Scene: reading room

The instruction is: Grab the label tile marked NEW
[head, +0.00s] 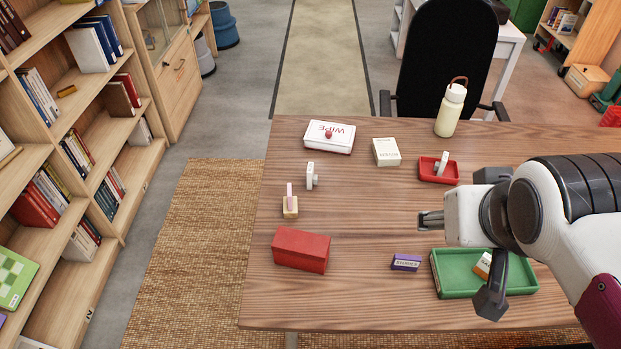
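I cannot make out the word NEW on any tile at this size. A small white piece (310,175) stands upright on the table. A pale piece (442,163) stands tilted in a small red tray (428,178). A white and orange piece (482,264) lies in the green tray (455,286), partly hidden by my arm. My gripper (430,221) hangs above the table's right half, pointing left, apart from these pieces. Whether its fingers are open or shut is unclear.
A red box (301,250), a purple labelled box (406,262), a white WIPE box (330,136), a cream box (386,152) and a bottle (449,112) stand on the wooden table (350,300). The table's middle is clear. A black chair (445,60) stands behind.

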